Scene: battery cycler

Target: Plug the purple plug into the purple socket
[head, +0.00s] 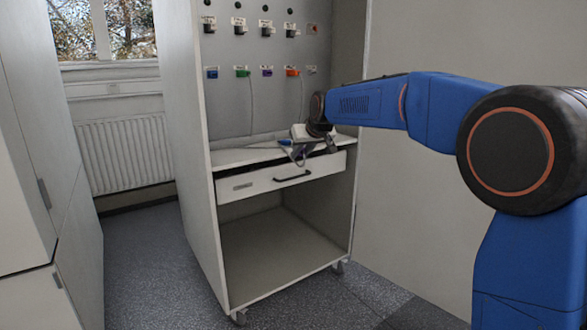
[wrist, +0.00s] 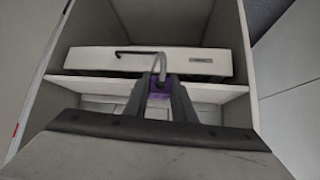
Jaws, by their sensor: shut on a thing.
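The purple socket (head: 267,71) is in the coloured row on the grey back panel of the cabinet, between the green and orange ones. My gripper (head: 300,158) is low over the shelf, near the drawer front, below and apart from the socket. In the wrist view my gripper (wrist: 160,92) is shut on the purple plug (wrist: 160,96), and a grey cable loops from it. The plug is hard to make out in the head view, and the socket does not show in the wrist view.
A blue piece (head: 285,142) lies on the shelf (head: 238,156) beside my gripper. Cables hang from the green socket (head: 242,72) and the orange socket (head: 292,71). The drawer (head: 255,184) sits just below the shelf. Cabinet side walls bound the space.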

